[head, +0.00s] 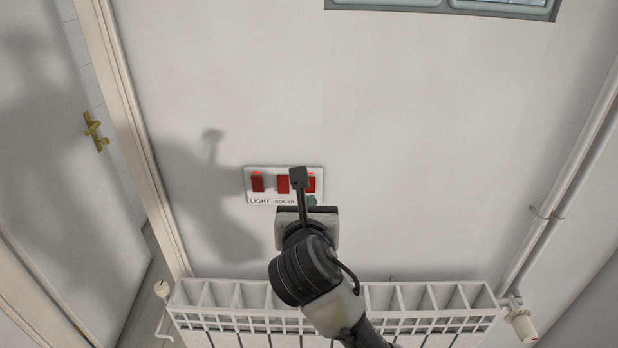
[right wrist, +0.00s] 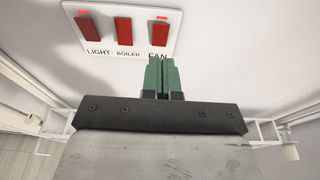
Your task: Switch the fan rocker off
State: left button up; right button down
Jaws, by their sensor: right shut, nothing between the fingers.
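A white switch plate on the wall (head: 249,196) carries three red rockers labelled LIGHT, BOILER and FAN. The fan rocker (right wrist: 160,33) is the rightmost in the right wrist view, with a lit red mark above it. In the head view the fan rocker (head: 311,184) is partly hidden behind a dark part of my right arm. My left gripper is out of view.
The light rocker (right wrist: 88,29), with a lit mark, and the boiler rocker (right wrist: 125,31) sit close on the left. A white radiator (head: 430,297) stands below the plate. A door with a brass handle (head: 95,131) is at left; pipes (head: 565,190) run at right.

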jog(key=r+p+x, duration=0.1)
jog(key=p+x, duration=0.1)
jog(key=x, duration=0.4)
jog(key=shift+w, duration=0.5)
jog(key=shift+d, duration=0.1)
jog(key=shift+w+r, duration=0.1)
jog(key=shift+w, duration=0.2)
